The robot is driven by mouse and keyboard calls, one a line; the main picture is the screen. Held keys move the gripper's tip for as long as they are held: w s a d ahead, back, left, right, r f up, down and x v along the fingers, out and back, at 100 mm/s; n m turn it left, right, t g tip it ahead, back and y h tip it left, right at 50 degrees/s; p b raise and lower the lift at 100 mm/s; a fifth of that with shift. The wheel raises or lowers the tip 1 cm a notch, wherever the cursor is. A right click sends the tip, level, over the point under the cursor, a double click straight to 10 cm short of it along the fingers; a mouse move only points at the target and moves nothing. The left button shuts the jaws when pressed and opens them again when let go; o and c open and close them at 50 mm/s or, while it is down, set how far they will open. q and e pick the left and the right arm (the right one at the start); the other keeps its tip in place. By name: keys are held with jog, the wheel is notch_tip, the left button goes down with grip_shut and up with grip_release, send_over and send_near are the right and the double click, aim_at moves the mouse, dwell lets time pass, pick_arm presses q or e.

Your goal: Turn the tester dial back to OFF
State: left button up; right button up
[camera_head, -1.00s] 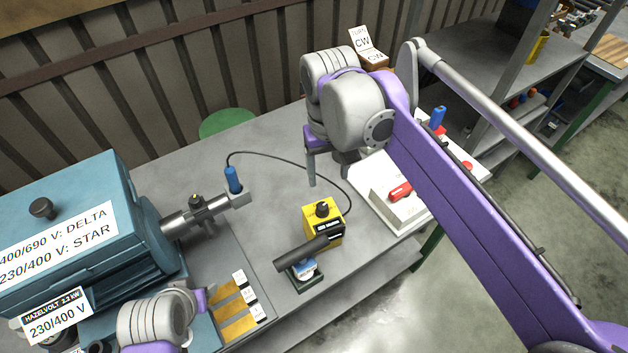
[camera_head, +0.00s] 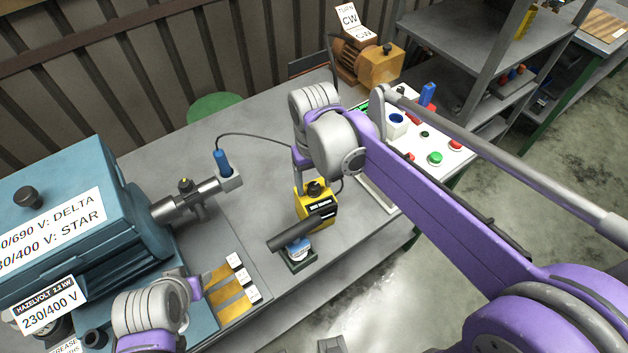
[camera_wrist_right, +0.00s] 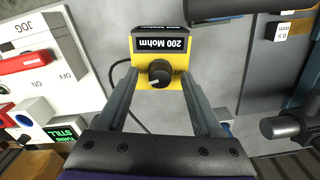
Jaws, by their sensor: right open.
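The yellow and black tester (camera_head: 324,211) stands upright near the front edge of the grey bench. Its black dial (camera_head: 314,188) is on top. In the right wrist view the dial (camera_wrist_right: 159,75) lies between the fingers of my right gripper (camera_wrist_right: 160,85), which is open, with no clear contact. My left gripper (camera_head: 194,288) shows only partly at the motor's front.
A black cable runs from the blue-handled probe (camera_head: 222,162) at the motor shaft toward the tester. The white switch panel (camera_head: 447,155) stands to the right. The blue motor (camera_head: 60,215) fills the left.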

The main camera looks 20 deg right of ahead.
grip_shut()
dwell(0.3)
jog(key=shift+n, duration=0.3)
jog(key=n, duration=1.3)
jog(key=shift+b, duration=0.3)
dwell(0.3)
grip_release()
